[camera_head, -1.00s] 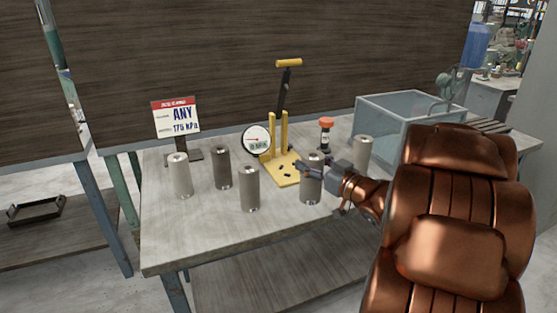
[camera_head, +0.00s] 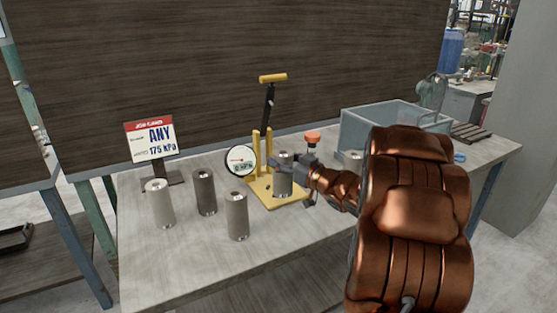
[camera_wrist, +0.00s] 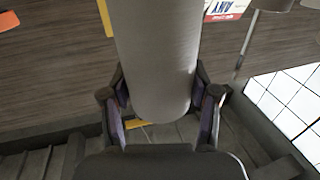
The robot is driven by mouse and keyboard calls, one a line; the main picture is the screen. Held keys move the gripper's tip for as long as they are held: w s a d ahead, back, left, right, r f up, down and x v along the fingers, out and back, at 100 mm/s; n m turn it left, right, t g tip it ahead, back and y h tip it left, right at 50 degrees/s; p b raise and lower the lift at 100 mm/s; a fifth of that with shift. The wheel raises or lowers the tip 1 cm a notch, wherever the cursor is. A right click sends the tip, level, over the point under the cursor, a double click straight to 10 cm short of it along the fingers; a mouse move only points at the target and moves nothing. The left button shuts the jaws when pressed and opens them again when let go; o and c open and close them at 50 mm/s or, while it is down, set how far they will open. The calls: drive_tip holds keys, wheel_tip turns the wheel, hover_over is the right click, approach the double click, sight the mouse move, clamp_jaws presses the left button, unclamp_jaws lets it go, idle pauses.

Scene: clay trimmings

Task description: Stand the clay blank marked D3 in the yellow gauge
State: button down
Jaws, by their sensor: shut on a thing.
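My gripper (camera_head: 297,177) is shut on a grey clay cylinder (camera_head: 284,180), held upright at the yellow gauge (camera_head: 262,192). In the wrist view the fingers (camera_wrist: 162,105) clasp both sides of the cylinder (camera_wrist: 160,55). In the head view it appears in front of the gauge's yellow posts, over its base plate; I cannot tell whether its foot touches the plate. The gauge has a round white dial (camera_head: 241,160) and a lever with a yellow grip (camera_head: 273,78). I can read no mark on the held cylinder, so I cannot confirm it is D3.
A light cylinder (camera_head: 159,203), a dark one (camera_head: 204,192) and a grey one (camera_head: 237,217) stand left of the gauge. A job card (camera_head: 150,138) reads ANY 175 kPa. An orange-capped item (camera_head: 312,138) and a clear tank (camera_head: 385,122) are to the right. The table's front left is clear.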

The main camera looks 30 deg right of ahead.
drive_tip(key=w+d+f+p, duration=0.1)
drive_tip(key=w+d+f, duration=0.2)
drive_tip(key=w, duration=0.4)
drive_tip(key=shift+d+f, duration=0.15)
drive_tip(key=shift+f, duration=0.4)
drive_tip(key=shift+w, duration=0.1)
drive_tip(key=shift+f, duration=0.2)
drive_tip(key=shift+c, duration=1.4)
unclamp_jaws()
drive_tip(key=s+d+b, duration=0.1)
drive_tip(key=s+d, duration=0.1)
drive_tip(key=s, duration=1)
